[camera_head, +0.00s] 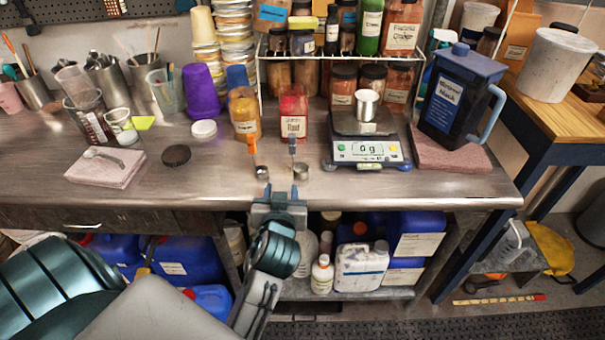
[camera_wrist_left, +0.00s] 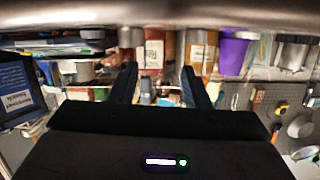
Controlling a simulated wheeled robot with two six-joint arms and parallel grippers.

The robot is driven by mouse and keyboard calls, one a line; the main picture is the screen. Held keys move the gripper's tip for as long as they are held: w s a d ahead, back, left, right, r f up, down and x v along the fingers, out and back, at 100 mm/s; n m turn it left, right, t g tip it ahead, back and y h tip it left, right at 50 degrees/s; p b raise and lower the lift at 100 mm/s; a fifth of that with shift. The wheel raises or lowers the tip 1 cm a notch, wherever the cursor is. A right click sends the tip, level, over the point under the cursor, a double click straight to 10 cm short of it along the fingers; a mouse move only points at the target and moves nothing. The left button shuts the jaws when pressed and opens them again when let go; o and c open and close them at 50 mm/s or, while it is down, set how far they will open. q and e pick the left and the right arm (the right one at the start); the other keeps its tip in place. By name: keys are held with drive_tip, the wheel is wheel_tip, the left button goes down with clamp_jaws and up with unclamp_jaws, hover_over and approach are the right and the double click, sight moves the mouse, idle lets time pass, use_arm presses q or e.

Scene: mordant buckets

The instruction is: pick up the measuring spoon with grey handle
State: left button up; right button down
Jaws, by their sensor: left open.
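Two small measuring spoons lie near the bench's front edge in the head view. The right one, with a grey-looking handle (camera_head: 292,146), has its round metal cup (camera_head: 300,170) toward the edge. The left one has an orange handle (camera_head: 252,146) and a similar cup (camera_head: 262,172). My left gripper (camera_head: 280,192) is open and empty at the front edge, just in front of both cups. In the left wrist view its two fingers (camera_wrist_left: 160,84) are apart; I cannot make out the spoons there. My right gripper is not in view.
A red powder jar (camera_head: 294,122) and an amber jar (camera_head: 245,128) stand just behind the spoons. A scale (camera_head: 368,151) is to their right. A pink block (camera_head: 85,174) and dark lid (camera_head: 176,155) are left. The metal bench front (camera_head: 215,188) is clear.

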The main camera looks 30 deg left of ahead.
use_arm(q)
drive_tip(key=n+t+y, duration=0.1)
drive_tip(key=t+y, duration=0.1)
approach(292, 138)
drive_tip(key=w+a+f, duration=0.1)
drive_tip(key=a, duration=0.1)
drive_tip(key=p+x, duration=0.1)
drive_tip(key=x, duration=0.1)
drive_tip(key=p+x, duration=0.1)
drive_tip(key=x, duration=0.2)
drive_tip(key=r+p+x, duration=0.1)
drive_tip(key=x, duration=0.2)
drive_tip(key=shift+w+d+p, duration=0.3)
drive_tip(key=shift+w+d, duration=0.05)
drive_tip(key=shift+d, duration=0.05)
drive_tip(key=shift+p+x, duration=0.35)
drive_tip(key=shift+x, duration=0.75)
drive_tip(key=shift+w+a+f, duration=0.15)
drive_tip(key=shift+w+f, duration=0.1)
drive_tip(key=shift+f, duration=0.05)
drive_tip(key=shift+c, duration=0.6)
clamp_jaws()
